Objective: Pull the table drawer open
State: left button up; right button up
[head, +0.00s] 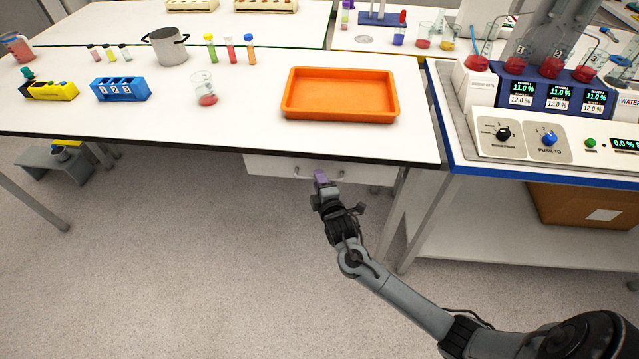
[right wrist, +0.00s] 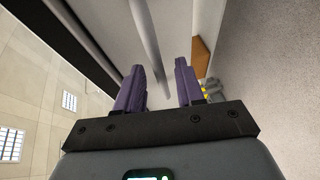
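The table drawer (head: 270,168) has a white front under the near edge of the white table (head: 200,136). It looks closed. Its metal handle (head: 342,174) is partly hidden behind my right gripper (head: 319,177), whose purple fingertips are at the handle's middle. In the right wrist view, the two fingers of the right gripper (right wrist: 158,85) are spread apart. A grey bar (right wrist: 149,45) shows beyond and between them; I cannot tell whether it is the handle, or whether the fingers touch it. My left gripper is not in view.
An orange tray (head: 340,114) sits on the table above the drawer. A beaker (head: 205,90), blue rack (head: 120,91) and pot (head: 167,46) stand farther left. A cardboard box (head: 583,207) is on the lower shelf at right. The floor before the drawer is clear except for my arm.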

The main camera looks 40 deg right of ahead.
jog(key=shift+w, duration=0.15)
jog(key=c, duration=0.7)
grip_shut()
